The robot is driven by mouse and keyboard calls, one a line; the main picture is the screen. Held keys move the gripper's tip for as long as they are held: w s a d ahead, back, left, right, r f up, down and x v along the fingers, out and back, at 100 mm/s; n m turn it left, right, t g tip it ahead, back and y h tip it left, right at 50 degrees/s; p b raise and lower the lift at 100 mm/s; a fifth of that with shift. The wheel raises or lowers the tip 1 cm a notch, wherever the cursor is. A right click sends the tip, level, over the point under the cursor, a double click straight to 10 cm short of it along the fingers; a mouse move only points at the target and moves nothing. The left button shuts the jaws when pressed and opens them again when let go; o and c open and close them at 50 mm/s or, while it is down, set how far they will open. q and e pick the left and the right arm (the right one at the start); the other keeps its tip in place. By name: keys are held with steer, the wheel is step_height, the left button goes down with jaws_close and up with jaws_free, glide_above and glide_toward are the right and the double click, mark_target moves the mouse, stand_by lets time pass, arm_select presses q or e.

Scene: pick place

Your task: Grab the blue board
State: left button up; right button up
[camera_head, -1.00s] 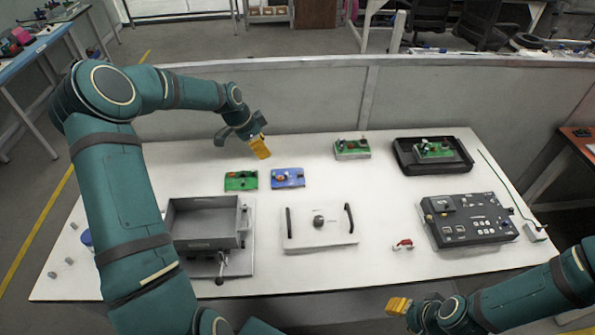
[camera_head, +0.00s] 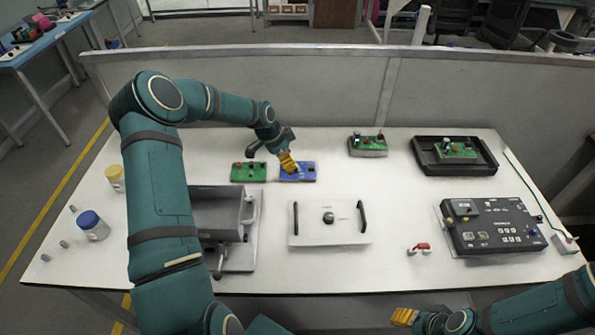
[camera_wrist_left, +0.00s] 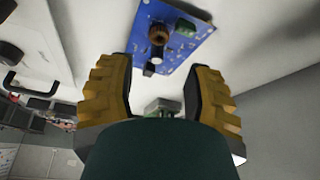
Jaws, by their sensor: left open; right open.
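The blue board (camera_head: 306,172) lies flat on the white table, just right of a green board (camera_head: 248,172). My left gripper (camera_head: 288,163) is over its left part and hides some of it. In the left wrist view the blue board (camera_wrist_left: 190,24) carries a brown-topped round part and a green block. There the yellow fingers of my left gripper (camera_wrist_left: 160,92) are spread with nothing between them, and the board lies beyond the tips. My right gripper (camera_head: 404,317) is at the front edge, far from the board; the gap between its fingers is hard to see.
A green board (camera_head: 368,146) stands at the back, and another lies in a black tray (camera_head: 480,165). A grey metal box (camera_head: 218,213), a white plate with handles (camera_head: 329,236) and a black control panel (camera_head: 492,226) fill the front. A low partition (camera_head: 240,85) runs behind.

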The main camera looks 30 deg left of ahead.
mark_target(298, 169)
arm_select(q)
steer(key=shift+w+d+b+x, duration=0.1)
steer(key=shift+d+b+x, duration=0.1)
steer(key=shift+x, duration=1.15)
steer(key=shift+w+d+b+x, duration=0.1)
steer(key=shift+b+x, duration=0.05)
steer(key=shift+x, duration=1.2)
steer(key=shift+r, duration=0.2)
steer(key=shift+c, duration=0.3)
jaws_close()
